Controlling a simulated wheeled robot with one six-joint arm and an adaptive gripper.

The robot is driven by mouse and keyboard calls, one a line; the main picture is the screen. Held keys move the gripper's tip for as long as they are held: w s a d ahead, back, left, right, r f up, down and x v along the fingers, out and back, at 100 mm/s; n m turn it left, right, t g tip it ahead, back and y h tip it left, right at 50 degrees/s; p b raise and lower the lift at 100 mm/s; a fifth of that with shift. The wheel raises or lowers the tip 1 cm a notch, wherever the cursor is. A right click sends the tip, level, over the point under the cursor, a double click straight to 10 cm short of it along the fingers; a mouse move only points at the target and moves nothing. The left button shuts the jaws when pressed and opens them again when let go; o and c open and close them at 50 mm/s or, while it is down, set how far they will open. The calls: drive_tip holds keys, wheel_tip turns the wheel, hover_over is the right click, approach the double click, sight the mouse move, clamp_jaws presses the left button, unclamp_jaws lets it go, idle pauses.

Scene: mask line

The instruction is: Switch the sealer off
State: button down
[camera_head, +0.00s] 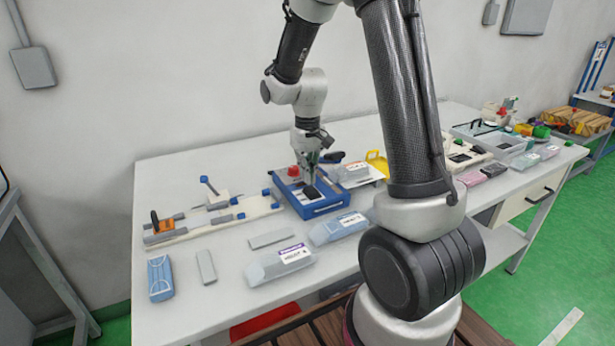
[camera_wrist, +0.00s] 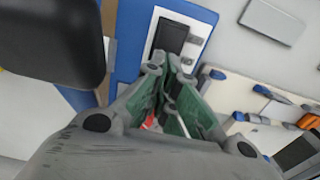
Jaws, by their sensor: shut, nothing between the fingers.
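A blue box-shaped machine (camera_head: 326,207) with a pale top panel, which looks like the sealer, stands mid-table. A dark rectangular part (camera_head: 310,193) is on its top, and a red knob (camera_head: 293,171) is at its back left. My gripper (camera_head: 311,181) points down just over the machine's top, close behind the dark part. In the wrist view the blue machine (camera_wrist: 126,40) shows with the dark rectangular part (camera_wrist: 171,35) just beyond my shut fingertips (camera_wrist: 170,66). I cannot tell whether the fingertips touch it. Something red shows between the fingers. The switch's position cannot be made out.
A rail fixture with an orange clamp (camera_head: 163,222) lies left of the machine. Labelled packs (camera_head: 281,264) and (camera_head: 338,228) lie in front. A yellow holder (camera_head: 377,161) is to the right. A grey bar (camera_head: 272,238) lies on the table, whose front left is partly clear.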

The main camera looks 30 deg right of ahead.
drive_tip(key=shift+f, duration=0.55)
drive_tip(key=shift+w+f+g, duration=0.15)
drive_tip(key=shift+f+g, duration=0.25)
drive_tip(key=shift+r, duration=0.9)
